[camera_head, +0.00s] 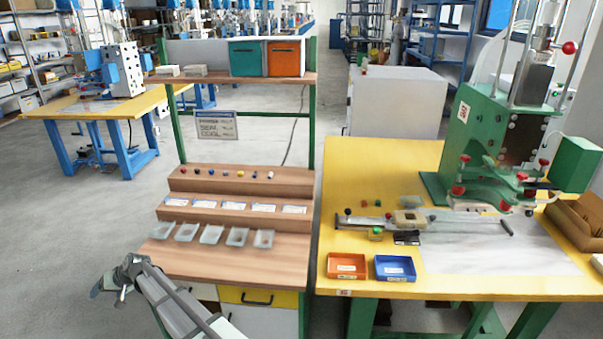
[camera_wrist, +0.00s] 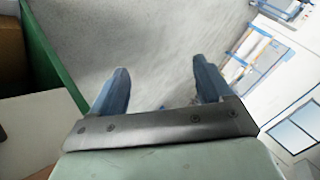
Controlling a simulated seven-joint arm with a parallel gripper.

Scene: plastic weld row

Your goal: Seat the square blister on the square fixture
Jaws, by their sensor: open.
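Several translucent blisters lie in a row on the front ledge of the wooden bench; they include one at the left end (camera_head: 160,230), a middle one (camera_head: 211,234) and one at the right end (camera_head: 263,239). They are too small to tell which is square. A beige, squarish fixture (camera_head: 408,219) sits on the rail on the yellow table. My gripper (camera_head: 122,283) is left of the bench's front, away from blisters and fixture. In the wrist view, its fingers (camera_wrist: 161,72) are apart with only grey floor between them.
An orange bin (camera_head: 347,265) and a blue bin (camera_head: 395,268) stand at the yellow table's front. A green press (camera_head: 490,140) rises behind the fixture on the right. Bench steps (camera_head: 238,180) carry cards and small coloured pieces. A gap separates bench and yellow table.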

